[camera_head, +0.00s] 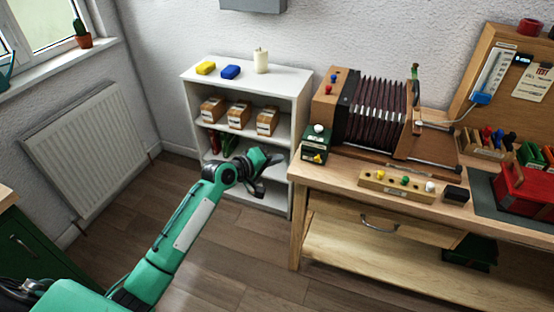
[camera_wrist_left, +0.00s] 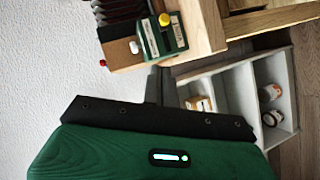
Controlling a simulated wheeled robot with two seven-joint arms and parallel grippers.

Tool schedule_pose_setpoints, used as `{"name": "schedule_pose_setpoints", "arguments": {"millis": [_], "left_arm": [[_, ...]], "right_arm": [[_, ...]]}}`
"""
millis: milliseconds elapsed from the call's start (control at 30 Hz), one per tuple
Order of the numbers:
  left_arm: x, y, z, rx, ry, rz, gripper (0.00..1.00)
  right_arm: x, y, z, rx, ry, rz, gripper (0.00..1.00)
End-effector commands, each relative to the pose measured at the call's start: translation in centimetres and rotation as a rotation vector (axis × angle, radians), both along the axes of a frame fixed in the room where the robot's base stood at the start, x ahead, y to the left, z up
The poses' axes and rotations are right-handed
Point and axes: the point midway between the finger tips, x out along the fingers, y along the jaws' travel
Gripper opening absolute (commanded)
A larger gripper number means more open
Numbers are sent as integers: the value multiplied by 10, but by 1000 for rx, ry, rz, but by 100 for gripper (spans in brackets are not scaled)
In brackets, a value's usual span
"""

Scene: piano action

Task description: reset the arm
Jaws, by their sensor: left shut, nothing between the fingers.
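My left arm reaches in from the lower left in the head view. Its green and black gripper (camera_head: 258,172) hangs in the air in front of the white shelf unit, left of the wooden workbench (camera_head: 338,180). The jaws are shut with nothing held. In the left wrist view the gripper's dark fingers (camera_wrist_left: 160,86) point up toward a small green box (camera_wrist_left: 160,36) with a yellow knob, on the bench edge. They look apart from it. My right gripper is not in view.
The white shelf unit (camera_head: 247,83) holds yellow and blue blocks, a candle and several small boxes. A bellows device (camera_head: 375,112) and a wooden peg strip (camera_head: 398,186) stand on the bench. A radiator (camera_head: 85,147) is at left. The floor between is clear.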

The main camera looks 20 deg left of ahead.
Motion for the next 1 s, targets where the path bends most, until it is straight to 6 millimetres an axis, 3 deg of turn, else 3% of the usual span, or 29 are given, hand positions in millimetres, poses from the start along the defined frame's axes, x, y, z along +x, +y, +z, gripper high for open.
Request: {"name": "schedule_pose_setpoints", "arguments": {"millis": [300,367,433,567,667,800,867,1000], "left_arm": [[0,0,-3,3,2,2,0],[0,2,-13,15,11,7,0],[-1,6,-37,43,33,21,0],[-13,20,-117,149,101,54,0],[-34,31,-190,259,166,65,0],[-81,44,-287,416,254,47,0],[-106,47,-326,483,292,27,0],[-176,53,-409,634,378,-44,0]], "right_arm": [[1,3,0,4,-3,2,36],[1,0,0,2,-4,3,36],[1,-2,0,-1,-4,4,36],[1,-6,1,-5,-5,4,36],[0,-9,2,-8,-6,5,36],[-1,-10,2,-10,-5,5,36],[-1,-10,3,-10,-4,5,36],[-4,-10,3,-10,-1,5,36]]}}
